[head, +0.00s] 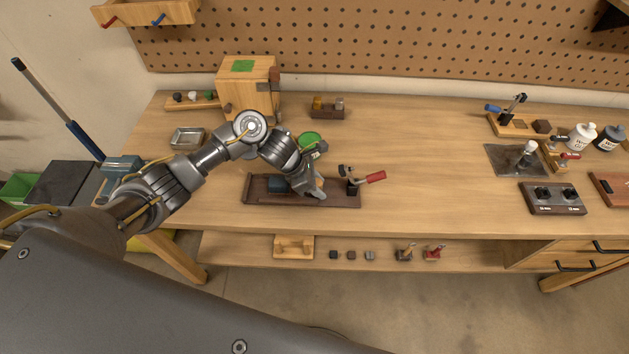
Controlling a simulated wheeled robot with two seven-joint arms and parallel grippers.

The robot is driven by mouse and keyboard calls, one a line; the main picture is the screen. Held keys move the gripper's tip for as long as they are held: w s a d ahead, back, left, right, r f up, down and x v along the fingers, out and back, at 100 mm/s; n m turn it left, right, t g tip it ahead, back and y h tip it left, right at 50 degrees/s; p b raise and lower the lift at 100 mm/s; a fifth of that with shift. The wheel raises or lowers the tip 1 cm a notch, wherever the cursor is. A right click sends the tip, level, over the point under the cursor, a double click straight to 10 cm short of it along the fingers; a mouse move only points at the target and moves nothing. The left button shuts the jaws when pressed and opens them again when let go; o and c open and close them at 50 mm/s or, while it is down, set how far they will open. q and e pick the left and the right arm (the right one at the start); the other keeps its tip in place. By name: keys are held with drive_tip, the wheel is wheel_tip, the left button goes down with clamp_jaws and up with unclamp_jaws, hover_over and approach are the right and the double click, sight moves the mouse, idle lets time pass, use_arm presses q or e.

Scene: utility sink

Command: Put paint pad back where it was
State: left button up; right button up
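My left gripper (312,192) reaches in from the left and points down over a dark brown tray-like base (260,200) on the workbench. A small tan piece (320,182) shows beside its fingers; I cannot tell whether they hold it. A dark blue-grey block (280,185) lies on the base, partly behind the gripper. A round green item (309,139) shows just behind my wrist, partly hidden. I cannot tell for sure which item is the paint pad. My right gripper is out of view.
A red-handled clamp (362,179) stands at the base's right end. A wooden box with a green patch (247,82), a metal tray (187,138) and a small wooden holder (327,108) stand behind. The bench middle (430,170) is clear. A control box (552,199) lies at right.

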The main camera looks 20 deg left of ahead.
use_arm(q)
drive_tip(key=shift+r+p, duration=0.3)
drive_tip(key=shift+r, duration=0.05)
drive_tip(key=b+v, duration=0.2)
drive_tip(key=v, duration=0.9)
drive_tip(key=shift+a+r, duration=0.25)
drive_tip(key=shift+r, duration=0.05)
